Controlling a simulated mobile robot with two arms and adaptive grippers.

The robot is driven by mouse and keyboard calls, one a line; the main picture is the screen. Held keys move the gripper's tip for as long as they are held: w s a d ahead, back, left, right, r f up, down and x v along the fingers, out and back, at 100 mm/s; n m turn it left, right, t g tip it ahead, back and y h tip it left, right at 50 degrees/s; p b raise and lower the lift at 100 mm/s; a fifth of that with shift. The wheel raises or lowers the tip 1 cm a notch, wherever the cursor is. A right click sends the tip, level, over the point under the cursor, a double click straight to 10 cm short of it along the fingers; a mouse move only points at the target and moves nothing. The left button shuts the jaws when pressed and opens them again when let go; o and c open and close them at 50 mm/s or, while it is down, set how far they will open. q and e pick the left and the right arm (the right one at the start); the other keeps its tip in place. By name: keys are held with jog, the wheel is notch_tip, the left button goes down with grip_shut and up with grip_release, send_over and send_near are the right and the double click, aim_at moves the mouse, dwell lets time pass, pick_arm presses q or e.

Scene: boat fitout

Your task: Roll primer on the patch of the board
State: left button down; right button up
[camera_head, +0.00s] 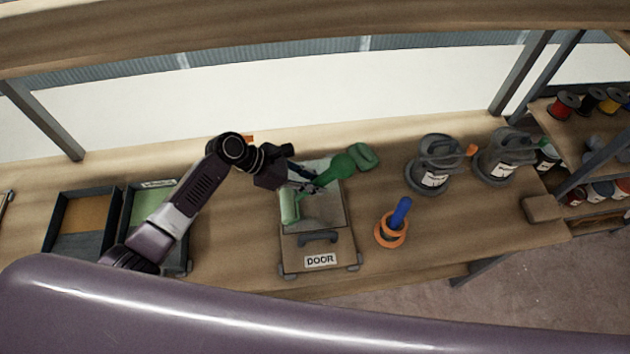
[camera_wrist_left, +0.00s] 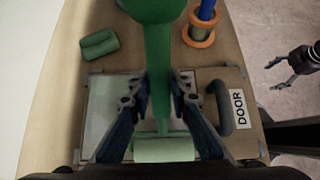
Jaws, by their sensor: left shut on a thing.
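My left gripper (camera_head: 308,187) is shut on the green handle (camera_head: 338,172) of a paint roller. The roller's pale green sleeve (camera_head: 289,207) lies over the left side of the grey patch (camera_head: 322,208) on the board. I cannot tell whether it touches. The board (camera_head: 292,258) lies flat on the bench, with a dark handle and a DOOR label at its near end. In the left wrist view the handle (camera_wrist_left: 158,60) runs between my fingers, and the sleeve (camera_wrist_left: 164,148) shows below them. My right gripper (camera_wrist_left: 283,70) shows at the right edge there, empty with its fingers apart.
Left on the bench stand a tray with a green inside (camera_head: 150,205) and a dark tray with a brown part (camera_head: 85,212).

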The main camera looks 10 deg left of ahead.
pick_arm(q)
jog(key=d, duration=0.2)
jog(key=w+d, duration=0.1)
jog(key=d, duration=0.1)
jog(key=shift+w+d+p, duration=0.2)
jog(key=shift+d+p, duration=0.15)
jog(key=shift+w+d, duration=0.2)
jog(key=shift+d, duration=0.6)
jog(key=shift+w+d, duration=0.2)
jog(key=shift+d, duration=0.55)
jog(key=shift+w+d, duration=0.2)
jog(key=shift+d, duration=0.6)
jog(key=shift+f, duration=0.1)
jog(key=d, duration=0.2)
jog(key=w+d, duration=0.1)
jog(key=d, duration=0.1)
jog(key=shift+w+d, duration=0.15)
jog(key=shift+d, duration=0.1)
jog(key=shift+a, duration=0.15)
